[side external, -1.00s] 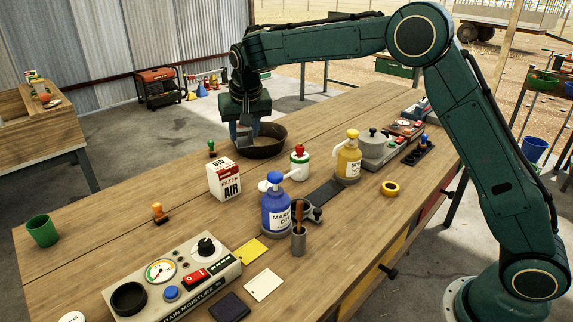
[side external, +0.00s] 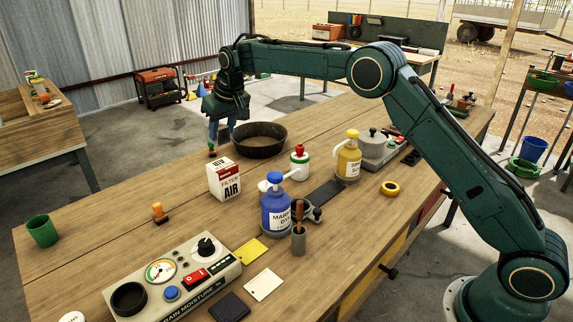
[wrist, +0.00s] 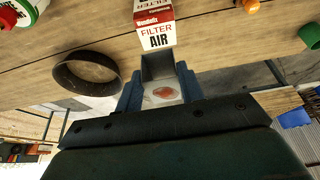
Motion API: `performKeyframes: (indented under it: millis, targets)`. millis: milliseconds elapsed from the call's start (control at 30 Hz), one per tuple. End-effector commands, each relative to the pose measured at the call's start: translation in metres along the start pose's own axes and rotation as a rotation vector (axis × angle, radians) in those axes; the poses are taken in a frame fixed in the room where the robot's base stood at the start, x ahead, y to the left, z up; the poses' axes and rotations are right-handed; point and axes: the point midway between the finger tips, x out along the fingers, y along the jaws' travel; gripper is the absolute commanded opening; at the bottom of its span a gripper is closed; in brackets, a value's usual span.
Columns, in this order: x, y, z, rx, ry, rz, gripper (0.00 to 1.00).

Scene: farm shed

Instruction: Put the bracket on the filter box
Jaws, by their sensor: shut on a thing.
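The filter box (side external: 224,181), white and red with "FILTER AIR" on it, stands upright on the bench. It also shows at the top of the wrist view (wrist: 156,32). My gripper (side external: 220,138) is beyond the box in the side view, left of the pan, above the bench's far edge. In the wrist view my gripper (wrist: 157,80) has its blue fingers closed on a grey bracket (wrist: 157,67), which points toward the box and appears apart from it. A pale area with a reddish patch shows between the fingers. The side view barely shows the bracket.
A dark round pan (side external: 259,140) stands right of my gripper. A red-capped bottle (side external: 299,162), a blue bottle (side external: 275,205) and an orange-handled stamp (side external: 159,212) stand around the box. A green cup (side external: 42,231) is far left. Bench left of the box is mostly clear.

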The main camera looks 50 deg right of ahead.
Motion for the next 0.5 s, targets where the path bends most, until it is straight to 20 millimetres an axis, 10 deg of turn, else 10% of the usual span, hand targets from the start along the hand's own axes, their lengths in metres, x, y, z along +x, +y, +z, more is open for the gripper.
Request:
performKeyframes:
  millis: [500]
  targets:
    - [0.032, 0.000, 0.013, 0.001, 0.001, 0.000, 0.13]
